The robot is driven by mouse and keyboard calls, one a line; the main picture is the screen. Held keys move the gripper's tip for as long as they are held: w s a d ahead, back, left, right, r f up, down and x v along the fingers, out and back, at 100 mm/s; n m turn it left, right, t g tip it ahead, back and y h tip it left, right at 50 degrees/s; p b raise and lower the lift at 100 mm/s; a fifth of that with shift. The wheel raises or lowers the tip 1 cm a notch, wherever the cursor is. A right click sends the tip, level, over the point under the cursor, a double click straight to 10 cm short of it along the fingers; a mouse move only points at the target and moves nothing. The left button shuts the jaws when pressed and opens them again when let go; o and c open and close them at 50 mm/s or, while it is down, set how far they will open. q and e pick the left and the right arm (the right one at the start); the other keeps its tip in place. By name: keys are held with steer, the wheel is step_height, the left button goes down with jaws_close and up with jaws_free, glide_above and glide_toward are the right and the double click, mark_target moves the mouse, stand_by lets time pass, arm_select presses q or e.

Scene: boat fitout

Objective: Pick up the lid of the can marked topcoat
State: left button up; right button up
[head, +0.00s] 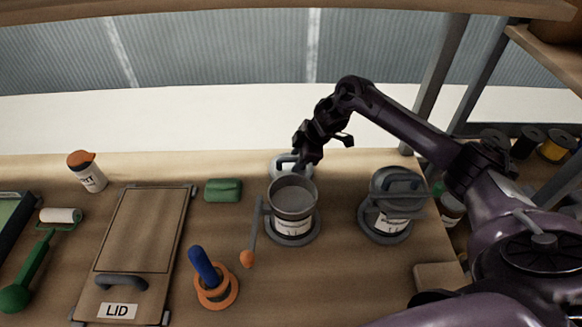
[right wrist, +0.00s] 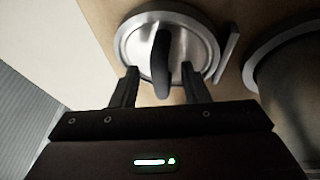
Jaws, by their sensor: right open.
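A round metal lid (head: 278,163) with an upright handle lies on the bench behind the open can (head: 291,195). In the right wrist view the lid (right wrist: 190,45) shows with its dark handle (right wrist: 161,62) standing between my fingers. My right gripper (right wrist: 162,82) is open, one finger on each side of the handle, not closed on it. In the head view my right gripper (head: 302,160) is over the lid and hides part of it. The open can bears a label too small to read. A second can (head: 389,210), with its lid on, stands to the right. My left gripper is not in view.
A wooden board marked LID (head: 140,235) lies to the left. A green block (head: 223,190), an orange-and-blue tool (head: 213,285), a roller (head: 60,216) and an orange-capped bottle (head: 88,172) are on the bench. A shelf post rises at the right.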

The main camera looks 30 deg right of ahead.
jaws_close()
steer(key=shift+r, duration=0.1)
